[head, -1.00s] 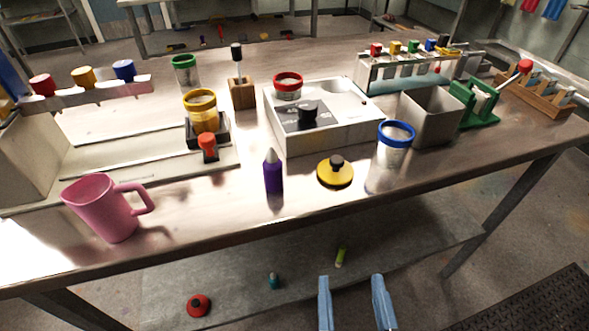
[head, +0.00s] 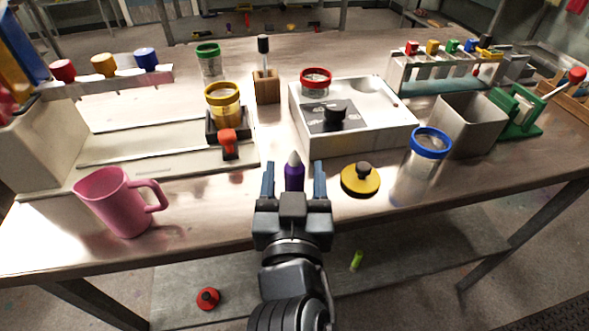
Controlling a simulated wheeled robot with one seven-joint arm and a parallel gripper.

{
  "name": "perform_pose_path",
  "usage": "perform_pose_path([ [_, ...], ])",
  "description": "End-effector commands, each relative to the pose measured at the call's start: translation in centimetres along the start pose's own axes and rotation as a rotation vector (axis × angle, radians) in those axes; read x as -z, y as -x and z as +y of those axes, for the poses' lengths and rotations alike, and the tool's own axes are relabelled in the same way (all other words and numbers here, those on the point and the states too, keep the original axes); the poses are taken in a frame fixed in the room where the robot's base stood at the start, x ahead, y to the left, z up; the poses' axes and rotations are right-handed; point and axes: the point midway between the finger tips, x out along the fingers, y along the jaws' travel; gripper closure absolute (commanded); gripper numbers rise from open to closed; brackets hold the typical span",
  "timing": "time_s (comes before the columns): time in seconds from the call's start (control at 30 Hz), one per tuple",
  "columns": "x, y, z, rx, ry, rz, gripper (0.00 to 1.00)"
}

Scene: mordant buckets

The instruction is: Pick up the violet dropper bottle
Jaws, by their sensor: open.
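The violet dropper bottle (head: 294,174) stands upright near the front edge of the table, with a grey pointed tip on top. My gripper (head: 294,178) is open, with one blue finger to the left of the bottle and one to the right in the picture. The gripper's body hides the lower part of the bottle. I cannot tell whether the fingers touch it; a gap shows on each side.
A yellow lid with a black knob (head: 360,179) lies close to the right finger. A white box (head: 350,130) stands behind, a blue-rimmed jar (head: 425,155) to the right. A pink mug (head: 118,203) stands at the left. A red clamp knob (head: 228,140) is behind left.

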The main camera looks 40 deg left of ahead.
Motion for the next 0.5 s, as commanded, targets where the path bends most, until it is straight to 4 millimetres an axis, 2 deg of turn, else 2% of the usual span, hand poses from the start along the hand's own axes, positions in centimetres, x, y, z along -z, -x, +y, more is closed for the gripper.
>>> perform_pose_path([
  [0.13, 0.08, -1.4, -0.01, 0.0, 0.0, 0.001, 0.37],
  [0.37, -0.03, -1.57, 0.03, 0.0, 0.0, 0.0, 0.37],
  [0.5, -0.02, -1.56, 0.03, 0.0, 0.0, 0.0, 0.48],
])
